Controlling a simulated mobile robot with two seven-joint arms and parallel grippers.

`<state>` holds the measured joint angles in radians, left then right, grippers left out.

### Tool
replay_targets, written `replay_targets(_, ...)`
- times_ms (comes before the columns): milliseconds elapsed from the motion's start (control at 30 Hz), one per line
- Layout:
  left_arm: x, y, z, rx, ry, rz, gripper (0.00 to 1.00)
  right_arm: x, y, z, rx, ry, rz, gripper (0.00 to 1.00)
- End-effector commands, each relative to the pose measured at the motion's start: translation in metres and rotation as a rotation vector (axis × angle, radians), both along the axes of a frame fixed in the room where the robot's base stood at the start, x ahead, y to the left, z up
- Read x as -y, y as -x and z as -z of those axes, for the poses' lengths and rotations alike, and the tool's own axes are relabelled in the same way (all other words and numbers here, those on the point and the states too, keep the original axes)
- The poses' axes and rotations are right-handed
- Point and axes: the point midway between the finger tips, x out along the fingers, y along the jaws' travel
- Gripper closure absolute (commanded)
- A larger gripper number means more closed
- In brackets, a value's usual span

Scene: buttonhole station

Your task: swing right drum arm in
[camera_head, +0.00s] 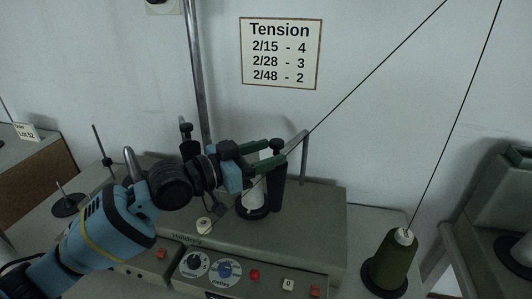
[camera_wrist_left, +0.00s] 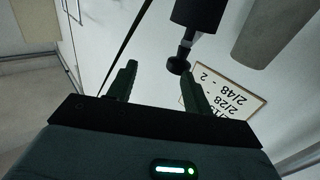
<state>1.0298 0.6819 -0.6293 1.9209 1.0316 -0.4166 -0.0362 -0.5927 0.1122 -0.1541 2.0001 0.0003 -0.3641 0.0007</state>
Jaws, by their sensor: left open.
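The right drum arm (camera_head: 277,185) is a dark, roughly upright cylinder with a small knob on top, beside a white cone on the machine. In the left wrist view it shows as a black cylinder (camera_wrist_left: 200,12) with a thin stem and a ball knob (camera_wrist_left: 178,66). My left gripper (camera_head: 272,151) is open at the height of the knob. In the left wrist view its green fingers (camera_wrist_left: 160,77) are spread, with the knob between or just beyond the tips, nearer the right finger. Contact cannot be told. The left drum arm (camera_head: 189,149) is partly hidden behind my wrist.
The grey machine (camera_head: 320,225) has dials, a red button and switches on its front. A green yarn cone (camera_head: 392,262) stands at right with a thread running up. Another thread slants up from the gripper area. A metal post (camera_head: 196,70) rises behind. A Tension sign (camera_head: 281,53) hangs on the wall.

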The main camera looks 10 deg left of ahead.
Motion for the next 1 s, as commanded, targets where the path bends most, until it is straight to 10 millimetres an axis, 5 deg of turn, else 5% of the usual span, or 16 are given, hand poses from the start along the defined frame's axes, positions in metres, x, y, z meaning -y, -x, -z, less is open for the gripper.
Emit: replay_targets(1000,-0.050,0.033,0.002,-0.001,-0.002,-0.001,0.49,-0.001,0.017,0.018,-0.041,-0.001,0.002,1.00)
